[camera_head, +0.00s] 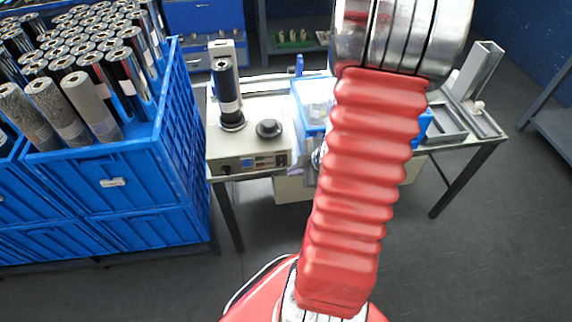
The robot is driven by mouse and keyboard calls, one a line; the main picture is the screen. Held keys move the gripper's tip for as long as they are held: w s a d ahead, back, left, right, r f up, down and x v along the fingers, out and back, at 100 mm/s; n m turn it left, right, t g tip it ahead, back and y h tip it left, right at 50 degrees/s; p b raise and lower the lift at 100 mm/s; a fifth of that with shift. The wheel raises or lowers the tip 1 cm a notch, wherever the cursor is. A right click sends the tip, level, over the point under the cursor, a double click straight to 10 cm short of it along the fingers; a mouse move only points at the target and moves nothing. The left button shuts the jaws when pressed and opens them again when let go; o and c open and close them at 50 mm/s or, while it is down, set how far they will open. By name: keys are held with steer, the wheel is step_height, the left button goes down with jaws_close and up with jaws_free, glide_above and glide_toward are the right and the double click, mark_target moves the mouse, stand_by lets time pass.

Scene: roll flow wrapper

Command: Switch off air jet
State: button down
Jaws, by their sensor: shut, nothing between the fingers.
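A beige machine box (262,148) stands on the left of the table, with a small control panel (264,162) on its front. A dark roll (227,90) stands upright on it, beside a round black knob-like part (269,129). A small blue upright part (299,65) shows behind the box; I cannot tell whether it is the air jet's switch. My arm's red bellows and metal joint cover the middle of the view and hide part of the table. My gripper is not in view.
Blue crates (112,182) full of upright rolls stand at the left. A blue-sided container (310,100) is partly hidden behind my arm. Floor is clear in front of the table.

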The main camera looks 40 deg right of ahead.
mark_target(279, 164)
steer(key=shift+w+d+f, duration=0.35)
steer(key=shift+w+f, duration=0.3)
steer(key=shift+w, duration=0.3)
steer(key=shift+w+d+f, duration=0.35)
steer(key=shift+w+f, duration=0.35)
steer(key=shift+w, duration=0.3)
steer(key=shift+w+d+f, duration=0.35)
steer(key=shift+w+f, duration=0.3)
steer(key=shift+w, duration=0.3)
steer(key=shift+w+d+f, duration=0.1)
steer(key=shift+w+f, duration=0.05)
steer(key=shift+r, duration=0.85)
